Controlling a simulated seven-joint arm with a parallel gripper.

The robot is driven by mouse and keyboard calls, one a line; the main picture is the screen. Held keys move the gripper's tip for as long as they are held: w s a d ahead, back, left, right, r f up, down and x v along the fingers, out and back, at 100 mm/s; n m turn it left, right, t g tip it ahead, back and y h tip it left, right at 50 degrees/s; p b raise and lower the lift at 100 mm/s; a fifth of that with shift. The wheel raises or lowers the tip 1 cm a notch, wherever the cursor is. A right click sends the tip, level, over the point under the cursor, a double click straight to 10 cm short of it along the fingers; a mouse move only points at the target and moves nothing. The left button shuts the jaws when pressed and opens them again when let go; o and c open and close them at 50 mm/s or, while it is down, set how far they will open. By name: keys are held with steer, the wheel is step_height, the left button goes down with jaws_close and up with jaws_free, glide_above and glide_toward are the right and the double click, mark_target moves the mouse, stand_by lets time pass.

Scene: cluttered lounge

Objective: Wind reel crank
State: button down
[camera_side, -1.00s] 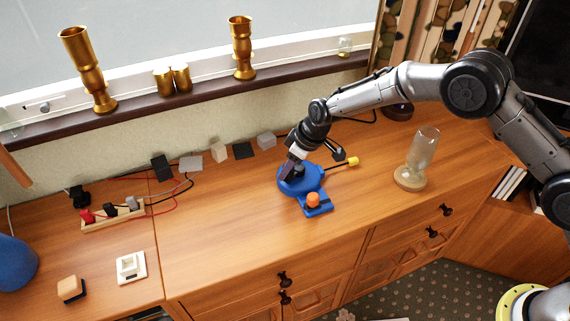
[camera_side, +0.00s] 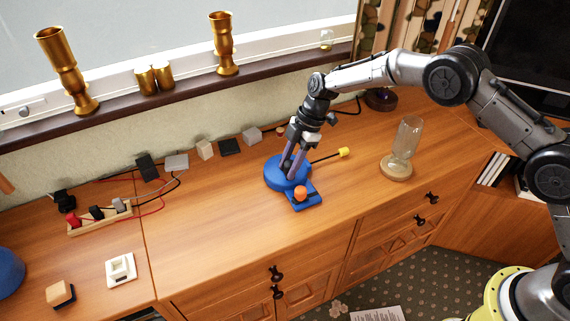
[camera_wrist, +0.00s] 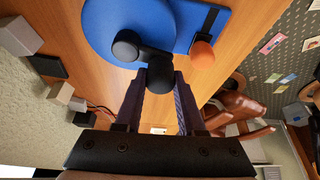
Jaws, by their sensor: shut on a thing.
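The blue reel (camera_side: 276,174) lies on the wooden cabinet top, with a flat blue base and an orange ball (camera_side: 300,193) at its front. A thin black rod with a yellow end (camera_side: 344,152) sticks out to its right. In the wrist view the blue disc (camera_wrist: 105,20) carries a black crank arm with a round hub (camera_wrist: 126,47) and a dark knob (camera_wrist: 160,72). My gripper (camera_side: 292,173) points down over the reel. In the wrist view my gripper (camera_wrist: 161,85) has its fingers on both sides of the knob, shut on it.
A glass jar on a wooden base (camera_side: 396,168) stands to the right. A power strip with cables (camera_side: 98,217) lies at left. The wood in front of the reel is clear.

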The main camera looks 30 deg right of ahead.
steer(key=shift+d+n+g, duration=0.4)
steer(key=shift+d+n, duration=0.1)
steer(key=shift+n, duration=0.6)
steer(key=c, duration=0.5)
jaws_free()
steer(key=v, duration=1.3)
steer(key=shift+r, duration=0.4)
steer(key=shift+w+d+r, duration=0.1)
